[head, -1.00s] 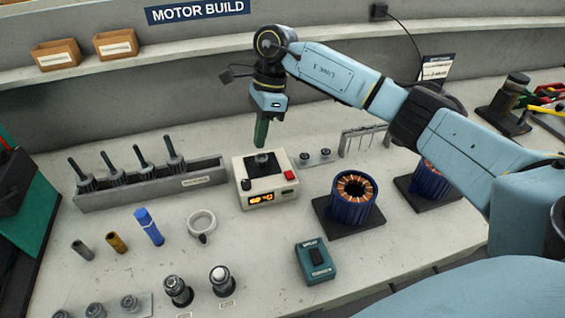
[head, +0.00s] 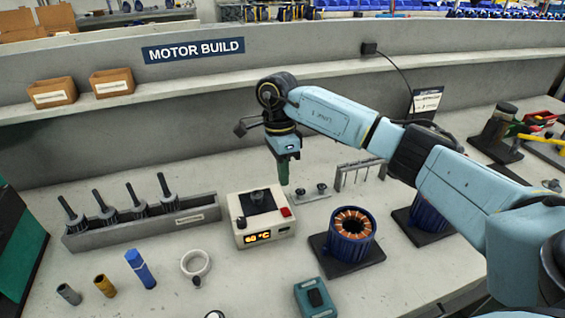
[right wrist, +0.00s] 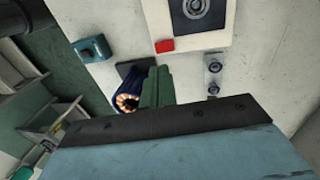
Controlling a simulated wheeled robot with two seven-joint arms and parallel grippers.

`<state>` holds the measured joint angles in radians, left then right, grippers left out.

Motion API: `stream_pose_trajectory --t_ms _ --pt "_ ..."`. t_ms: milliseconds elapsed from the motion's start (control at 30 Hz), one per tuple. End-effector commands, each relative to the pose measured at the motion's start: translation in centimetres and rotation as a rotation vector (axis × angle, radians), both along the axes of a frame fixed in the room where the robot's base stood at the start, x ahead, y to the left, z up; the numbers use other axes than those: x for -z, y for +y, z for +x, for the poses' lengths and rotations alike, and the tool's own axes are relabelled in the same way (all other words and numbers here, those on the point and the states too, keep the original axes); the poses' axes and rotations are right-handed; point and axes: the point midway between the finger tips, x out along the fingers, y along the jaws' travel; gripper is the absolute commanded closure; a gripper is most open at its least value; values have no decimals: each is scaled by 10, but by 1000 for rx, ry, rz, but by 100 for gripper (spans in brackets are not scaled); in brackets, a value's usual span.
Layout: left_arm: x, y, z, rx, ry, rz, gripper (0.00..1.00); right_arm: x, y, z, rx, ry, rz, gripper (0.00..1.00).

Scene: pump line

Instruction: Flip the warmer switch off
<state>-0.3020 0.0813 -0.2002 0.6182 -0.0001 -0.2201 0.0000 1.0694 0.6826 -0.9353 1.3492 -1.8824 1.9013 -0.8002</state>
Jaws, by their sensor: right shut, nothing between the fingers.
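The warmer is a cream box (head: 280,229) with a lit orange display reading 60 °C and a dark part on its black top plate. Its red switch (head: 286,212) sits at the top right corner; whether it is tipped on or off is too small to tell. My right gripper (head: 284,181) is shut and empty, pointing down above and behind the red switch, apart from it. In the right wrist view the green fingers (right wrist: 157,76) are together, below the red switch (right wrist: 165,46) in the picture, with the warmer (right wrist: 218,35) beyond. My left gripper is not in view.
A blue stator with copper windings (head: 367,243) stands on a dark base right of the warmer. A small plate with two knobs (head: 310,194) lies just behind. A rack of rotors (head: 140,235) is on the left. A teal box (head: 301,296) sits in front.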

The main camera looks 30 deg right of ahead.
Motion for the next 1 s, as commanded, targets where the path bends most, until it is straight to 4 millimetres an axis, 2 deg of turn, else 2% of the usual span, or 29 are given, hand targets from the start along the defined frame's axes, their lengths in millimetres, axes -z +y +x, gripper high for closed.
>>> stream_pose_trajectory --t_ms 33,200,400,600,1000 --pt "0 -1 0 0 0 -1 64 13 0 -3 0 5 0 100" --pt "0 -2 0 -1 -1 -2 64 47 2 -10 0 4 2 100" --pt "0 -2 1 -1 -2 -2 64 73 4 -14 -1 1 1 100" --pt "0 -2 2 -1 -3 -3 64 83 4 -16 0 0 1 100" --pt "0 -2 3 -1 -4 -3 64 85 4 -16 -1 -13 -4 100"
